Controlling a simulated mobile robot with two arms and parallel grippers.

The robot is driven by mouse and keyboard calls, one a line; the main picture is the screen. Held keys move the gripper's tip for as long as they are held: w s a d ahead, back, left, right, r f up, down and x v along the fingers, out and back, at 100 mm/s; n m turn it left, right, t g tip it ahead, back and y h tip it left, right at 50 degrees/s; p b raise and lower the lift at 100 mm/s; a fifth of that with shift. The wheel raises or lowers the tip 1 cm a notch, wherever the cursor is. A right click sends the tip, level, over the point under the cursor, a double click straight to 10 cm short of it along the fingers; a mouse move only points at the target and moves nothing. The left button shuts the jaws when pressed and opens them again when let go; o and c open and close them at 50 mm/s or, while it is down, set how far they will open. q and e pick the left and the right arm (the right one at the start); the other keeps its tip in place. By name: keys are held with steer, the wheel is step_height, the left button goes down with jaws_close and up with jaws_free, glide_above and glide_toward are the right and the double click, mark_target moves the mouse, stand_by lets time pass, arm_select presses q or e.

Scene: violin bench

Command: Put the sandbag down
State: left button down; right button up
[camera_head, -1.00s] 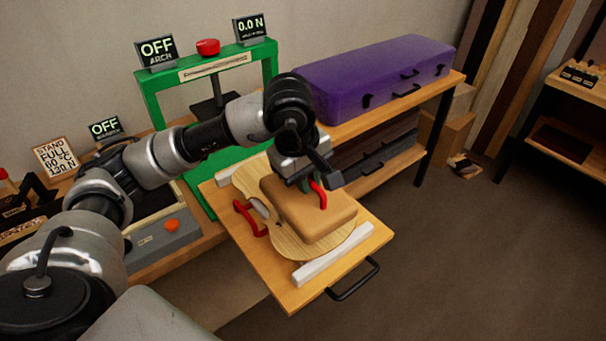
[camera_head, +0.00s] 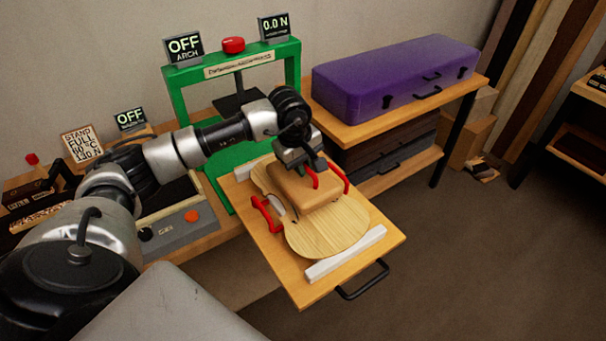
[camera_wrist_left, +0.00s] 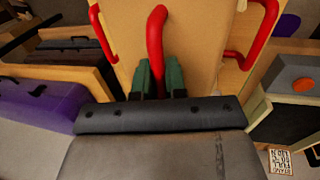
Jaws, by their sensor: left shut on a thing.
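The tan sandbag (camera_head: 298,192) hangs under my left gripper (camera_head: 315,168). The gripper points down and is shut on the red loop handle on top of the bag. The left wrist view shows the dark green fingers (camera_wrist_left: 158,78) on either side of the handle, with the tan bag (camera_wrist_left: 190,45) beyond. The bag is over the far part of the pale wooden violin plate (camera_head: 335,230). I cannot tell whether it touches the plate. The near, rounded part of the plate is bare. My right gripper is not in view.
The plate lies on a pulled-out wooden board (camera_head: 385,250) with a white strip (camera_head: 345,254) and red handles (camera_head: 268,214) beside the plate. The green press (camera_head: 187,110) stands behind. A purple case (camera_head: 395,80) sits on the bench at right. Open floor lies right of the board.

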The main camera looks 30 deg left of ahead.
mark_target(295, 178)
arm_select(q)
step_height(295, 178, down, 3)
steer(key=shift+d+r+p, duration=0.1)
steer(key=shift+p, duration=0.4)
steer(key=shift+f, duration=0.3)
steer(key=shift+f, duration=0.15)
steer(key=c, duration=1.2)
jaws_free()
steer(key=shift+s, duration=0.1)
steer(key=shift+o, duration=0.2)
step_height(295, 178, up, 12)
steer(key=s+b, duration=0.2)
steer(key=shift+a+b, duration=0.3)
steer(key=shift+a, duration=0.15)
